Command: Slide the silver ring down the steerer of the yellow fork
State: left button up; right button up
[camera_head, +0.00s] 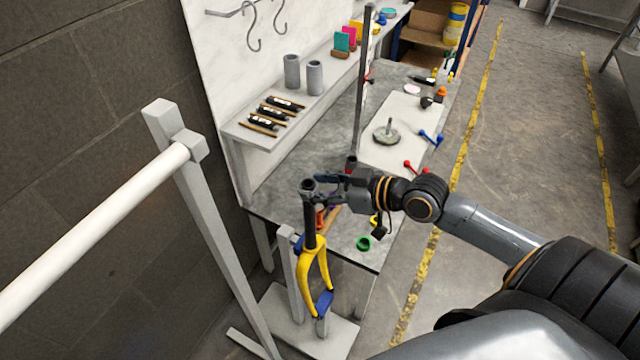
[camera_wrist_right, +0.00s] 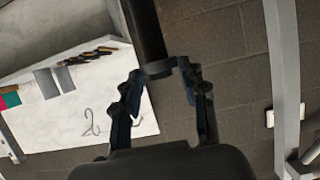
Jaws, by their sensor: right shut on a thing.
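The yellow fork (camera_head: 314,268) stands upright at the front end of the bench, its dark steerer (camera_head: 309,222) pointing up. The ring (camera_head: 308,187) shows as a small greyish band at the steerer's top end. My right gripper (camera_head: 322,182) reaches in from the right and is shut on the ring. In the right wrist view the dark steerer (camera_wrist_right: 148,30) comes down from the top edge, and the ring (camera_wrist_right: 158,69) is at its end between my fingertips (camera_wrist_right: 160,78). How far the ring sits over the steerer is hard to tell. My left gripper is out of view.
The grey stand (camera_head: 290,275) with blue holders is beside the fork. A tall grey post (camera_head: 361,90) rises behind my gripper. A green ring (camera_head: 364,243) lies near the bench front. A white rail (camera_head: 90,232) stands at left. Several small parts lie on the bench.

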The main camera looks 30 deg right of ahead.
jog(key=shift+f+b, duration=0.95)
jog(key=shift+f, duration=0.6)
jog(key=b, duration=0.4)
send_over(315, 239)
jog(key=s, duration=0.1)
jog(key=shift+s+d+f, duration=0.1)
jog(key=shift+d+f, duration=0.1)
jog(key=shift+f, duration=1.3)
jog(key=shift+d+f, duration=0.2)
jog(key=shift+f, duration=1.25)
notch_tip(315, 239, down, 6)
jog(key=b, duration=0.4)
jog(key=shift+f, duration=0.1)
jog(key=shift+f+b, duration=1.7)
jog(key=shift+f, duration=0.45)
jog(key=shift+f+b, duration=0.3)
jog(key=shift+f, duration=0.25)
